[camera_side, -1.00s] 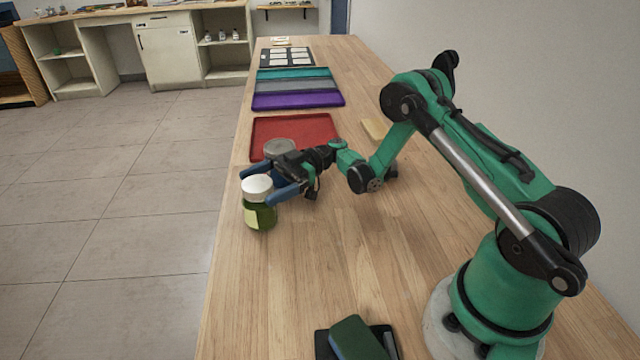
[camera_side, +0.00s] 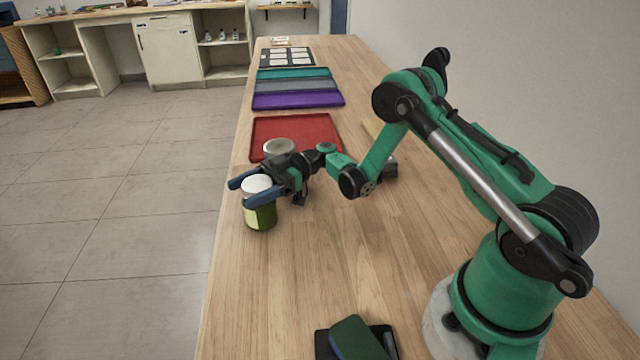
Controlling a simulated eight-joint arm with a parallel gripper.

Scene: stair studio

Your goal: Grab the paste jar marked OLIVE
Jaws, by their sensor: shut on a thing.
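A green jar with a white lid and a pale label (camera_side: 260,215) stands upright on the wooden table near its left edge. Any writing on the label is too small to read. My gripper (camera_side: 250,189) has its two blue fingers on either side of this jar, near the lid, and is shut on it. The jar appears to rest on the table still. A second jar with a pale lid (camera_side: 279,147) stands just behind my gripper, and its body is mostly hidden by it.
A red tray (camera_side: 310,128) lies behind the jars. Purple (camera_side: 298,100), grey and teal trays lie farther back. A dark green object (camera_side: 356,338) lies on a black holder at the front. The table's left edge is close to the green jar. The middle front of the table is clear.

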